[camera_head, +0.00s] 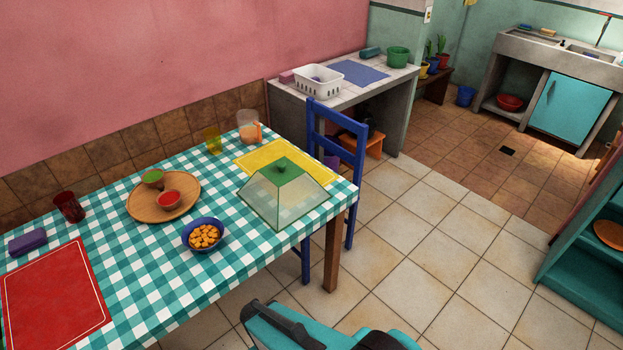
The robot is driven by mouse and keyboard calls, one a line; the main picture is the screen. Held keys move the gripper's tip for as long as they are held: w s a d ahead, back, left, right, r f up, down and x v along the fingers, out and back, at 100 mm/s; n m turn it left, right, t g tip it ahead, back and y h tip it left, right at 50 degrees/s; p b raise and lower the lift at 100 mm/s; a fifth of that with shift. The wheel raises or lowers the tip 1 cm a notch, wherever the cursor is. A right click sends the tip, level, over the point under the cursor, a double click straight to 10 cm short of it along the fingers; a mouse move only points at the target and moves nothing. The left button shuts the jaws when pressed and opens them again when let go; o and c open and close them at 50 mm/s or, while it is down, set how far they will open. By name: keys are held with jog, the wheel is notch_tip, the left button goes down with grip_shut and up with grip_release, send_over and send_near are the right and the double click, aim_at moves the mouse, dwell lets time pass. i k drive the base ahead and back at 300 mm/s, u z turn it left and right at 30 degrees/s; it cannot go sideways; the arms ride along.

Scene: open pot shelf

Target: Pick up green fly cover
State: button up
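The green fly cover (281,200) is a see-through, four-sided dome with a darker green top and a small knob. It stands upright on the near right part of the table (130,300), which has a teal and white checked cloth. Its back edge overlaps a yellow mat (262,152) in the picture. Nothing clear shows beneath the cover. Part of my teal and black arm shows at the bottom edge, apart from the cover. My gripper is not in view.
A blue bowl of orange cubes (204,236) stands left of the cover. A round wooden tray (140,211) with two small bowls lies farther left. A glass pitcher (247,126) stands behind. A blue chair (334,128) stands at the table's right end. Tiled floor (430,250) is clear.

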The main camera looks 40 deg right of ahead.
aim_at(282, 192)
jog(key=z, duration=0.85)
jog(key=k, duration=1)
jog(key=u, duration=0.05)
jog(key=i, duration=0.95)
